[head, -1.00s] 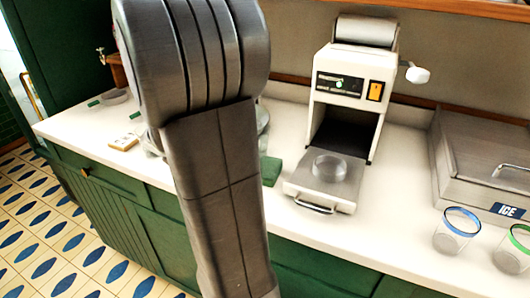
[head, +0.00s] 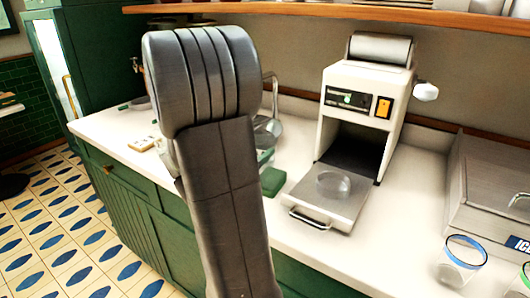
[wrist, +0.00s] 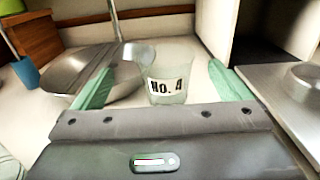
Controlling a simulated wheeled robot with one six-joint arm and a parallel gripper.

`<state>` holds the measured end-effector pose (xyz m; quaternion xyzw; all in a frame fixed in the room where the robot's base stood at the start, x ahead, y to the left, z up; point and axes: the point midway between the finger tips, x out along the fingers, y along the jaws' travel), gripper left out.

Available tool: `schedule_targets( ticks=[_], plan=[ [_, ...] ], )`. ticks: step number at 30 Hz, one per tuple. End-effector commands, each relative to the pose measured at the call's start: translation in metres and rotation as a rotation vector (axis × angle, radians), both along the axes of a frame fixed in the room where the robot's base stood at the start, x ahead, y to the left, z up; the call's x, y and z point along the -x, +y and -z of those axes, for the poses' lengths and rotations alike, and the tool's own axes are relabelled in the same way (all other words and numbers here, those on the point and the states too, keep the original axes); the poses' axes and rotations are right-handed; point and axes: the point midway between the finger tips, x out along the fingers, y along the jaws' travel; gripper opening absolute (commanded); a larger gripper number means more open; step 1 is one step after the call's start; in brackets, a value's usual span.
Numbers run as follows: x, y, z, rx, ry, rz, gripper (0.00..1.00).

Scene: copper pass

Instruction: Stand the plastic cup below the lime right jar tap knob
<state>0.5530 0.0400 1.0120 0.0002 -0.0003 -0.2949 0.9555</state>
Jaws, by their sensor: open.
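A clear plastic cup (wrist: 168,84) with a white label reading "No. A" or "No. 4" stands upright on the counter in the wrist view. My gripper (wrist: 163,88) is open, with one green finger on each side of this cup; whether they touch it I cannot tell. In the head view my arm hides the gripper and this cup. Another clear cup with a blue rim (head: 464,258) stands at the right of the head view. No lime jar tap knob can be made out.
A white machine (head: 362,80) stands on the counter, its metal tray (head: 322,205) holding a clear round piece. A metal basin (wrist: 70,72) is left of the labelled cup. A metal ice bin (head: 490,170) is at right. A wooden shelf (head: 350,12) runs above.

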Motion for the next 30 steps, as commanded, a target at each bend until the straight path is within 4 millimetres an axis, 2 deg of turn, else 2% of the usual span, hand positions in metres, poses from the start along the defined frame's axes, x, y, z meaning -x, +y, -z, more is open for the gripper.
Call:
schedule_targets(
  ticks=[8,13,18,26,30],
  plan=[
    [-0.017,-0.014,0.0,0.0,0.001,0.001,0.97],
    [-0.035,-0.033,0.001,0.001,0.003,0.003,0.97],
    [-0.05,-0.042,0.002,0.0,0.0,0.0,0.97],
    [-0.052,-0.042,0.003,-0.001,0.001,-0.003,0.97],
    [-0.052,-0.042,0.003,-0.001,0.001,-0.002,0.69]
  ],
)
